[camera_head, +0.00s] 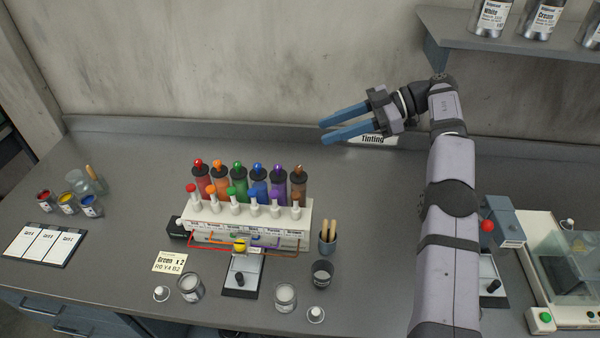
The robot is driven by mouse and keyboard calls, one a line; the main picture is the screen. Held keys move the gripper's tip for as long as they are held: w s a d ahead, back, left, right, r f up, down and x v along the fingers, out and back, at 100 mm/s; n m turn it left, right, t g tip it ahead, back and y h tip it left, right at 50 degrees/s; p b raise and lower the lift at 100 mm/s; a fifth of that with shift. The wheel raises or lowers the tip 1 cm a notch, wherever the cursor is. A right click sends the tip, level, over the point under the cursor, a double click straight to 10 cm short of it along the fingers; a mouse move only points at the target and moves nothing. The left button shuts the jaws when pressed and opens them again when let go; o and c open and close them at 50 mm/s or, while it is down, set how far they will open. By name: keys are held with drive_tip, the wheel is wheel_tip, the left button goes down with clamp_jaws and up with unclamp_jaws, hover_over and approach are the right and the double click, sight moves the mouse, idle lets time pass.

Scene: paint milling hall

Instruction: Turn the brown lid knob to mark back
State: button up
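The white rack (250,222) has several small coloured taps in front. A cup with wooden sticks (327,242) stands right of it. A "Tinting" sign (372,140) is behind my gripper. A shelf with cans (520,42) hangs upper right.

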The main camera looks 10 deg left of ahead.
drive_tip(key=m+t+y+b, duration=0.2)
drive_tip(key=m+t+y, duration=0.2)
drive_tip(key=m+t, duration=0.25)
approach(299, 167)
drive_tip(key=shift+w+a+f+n+t, duration=0.15)
drive_tip(key=shift+a+n, duration=0.1)
drive_tip(key=shift+a, duration=0.45)
drive_tip(key=shift+w+a+f+n+t, duration=0.1)
drive_tip(key=shift+w+a+f+n, duration=0.1)
drive_tip(key=shift+a, duration=0.45)
drive_tip(key=shift+r, duration=0.1)
drive_tip(key=shift+p+x, duration=1.7)
drive_tip(key=shift+x, duration=2)
drive_tip(key=shift+s, duration=0.1)
clamp_jaws()
